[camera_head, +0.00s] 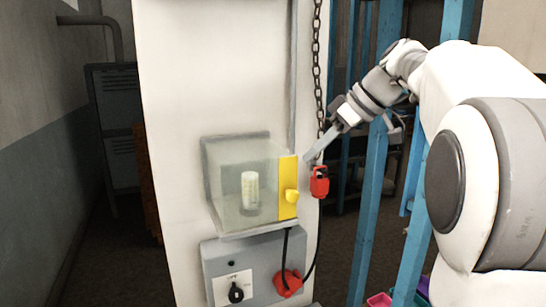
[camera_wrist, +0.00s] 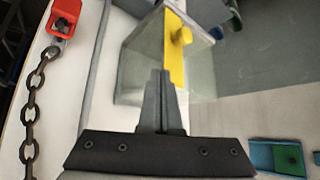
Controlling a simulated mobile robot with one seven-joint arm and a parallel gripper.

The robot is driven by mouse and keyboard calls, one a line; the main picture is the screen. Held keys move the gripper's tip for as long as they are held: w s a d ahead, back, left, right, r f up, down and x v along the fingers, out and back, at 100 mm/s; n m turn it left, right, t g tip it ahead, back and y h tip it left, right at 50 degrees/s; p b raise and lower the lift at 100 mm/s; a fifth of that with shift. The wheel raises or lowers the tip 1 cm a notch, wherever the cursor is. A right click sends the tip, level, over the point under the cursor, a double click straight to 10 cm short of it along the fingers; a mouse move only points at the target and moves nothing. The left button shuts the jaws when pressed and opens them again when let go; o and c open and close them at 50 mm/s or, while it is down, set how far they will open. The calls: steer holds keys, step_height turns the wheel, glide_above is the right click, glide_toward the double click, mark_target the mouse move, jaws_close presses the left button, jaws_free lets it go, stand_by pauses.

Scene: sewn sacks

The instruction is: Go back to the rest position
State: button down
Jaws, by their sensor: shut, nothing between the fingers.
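My gripper (camera_head: 308,159) is shut and empty in the head view, at the end of my arm reaching in from the right. Its tips are close to the upper right edge of a clear box with a yellow side strip; whether they touch it, I cannot tell. In the wrist view the shut fingers (camera_wrist: 161,74) point toward the yellow strip (camera_wrist: 173,50) with its yellow knob (camera_wrist: 182,36). The clear box (camera_head: 243,185) is mounted on a white column and has a pale cylinder (camera_head: 250,190) inside.
A grey switch panel (camera_head: 215,262) with a black knob and a red plug (camera_head: 288,282) sits below the box. A chain (camera_head: 317,60) hangs beside the column above a red padlock (camera_head: 320,182). Blue posts (camera_head: 367,215) stand at the right, near my arm.

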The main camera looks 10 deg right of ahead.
steer(key=s+a+f+m+h+b, duration=0.3)
steer(key=s+f+m+h+b, duration=0.3)
steer(key=s+f, duration=1.8)
steer(key=s+m, duration=0.2)
steer(key=m, duration=0.1)
steer(key=shift+s+a+f+m+t, duration=0.2)
steer(key=shift+f+m+t, duration=0.1)
steer(key=shift+f+m, duration=0.1)
steer(key=c, duration=1.5)
jaws_free()
steer(key=shift+c, duration=0.2)
